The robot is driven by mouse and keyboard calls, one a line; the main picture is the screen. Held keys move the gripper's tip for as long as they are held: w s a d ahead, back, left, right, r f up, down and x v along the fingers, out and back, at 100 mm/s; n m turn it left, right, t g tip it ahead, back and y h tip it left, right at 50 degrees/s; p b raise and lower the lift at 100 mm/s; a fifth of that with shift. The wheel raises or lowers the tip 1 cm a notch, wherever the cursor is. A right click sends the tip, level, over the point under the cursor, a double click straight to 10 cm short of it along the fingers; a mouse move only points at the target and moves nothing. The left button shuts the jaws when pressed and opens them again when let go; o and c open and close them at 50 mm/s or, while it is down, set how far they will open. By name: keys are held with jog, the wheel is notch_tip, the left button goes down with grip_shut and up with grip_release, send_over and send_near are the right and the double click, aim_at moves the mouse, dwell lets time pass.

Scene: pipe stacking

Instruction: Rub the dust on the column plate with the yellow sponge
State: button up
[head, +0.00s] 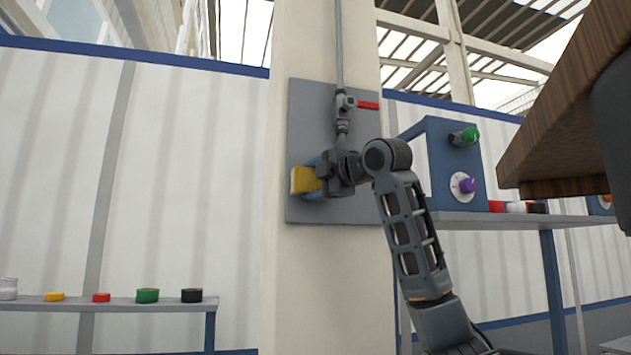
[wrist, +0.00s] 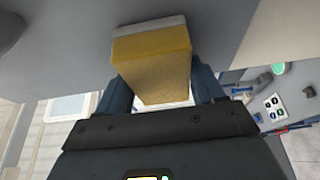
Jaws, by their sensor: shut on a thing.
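The yellow sponge (head: 306,180) is held between the fingers of my gripper (head: 313,181), at the left part of the grey column plate (head: 310,115). In the wrist view the sponge (wrist: 152,62) sits between the two blue fingers, and its pale grey far side (wrist: 150,25) is against or very close to the grey plate surface (wrist: 225,25). I cannot tell for certain whether it touches. My gripper is shut on the sponge. No dust can be made out on the plate; any behind the sponge and gripper is hidden.
A pipe with a red-handled valve (head: 368,105) runs down the plate just above my gripper. A blue box (head: 452,150) with green and purple knobs stands on a shelf at right. A low shelf (head: 120,304) with several coloured items is at left. A wooden slab (head: 560,110) juts in at upper right.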

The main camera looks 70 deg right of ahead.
jog(key=shift+s+a+r+b, duration=0.1)
jog(key=shift+s+a+b, duration=0.3)
jog(key=shift+s+a, duration=1.6)
jog(key=shift+w+a, duration=0.1)
jog(key=shift+s+a, duration=0.95)
jog(key=shift+a, duration=0.15)
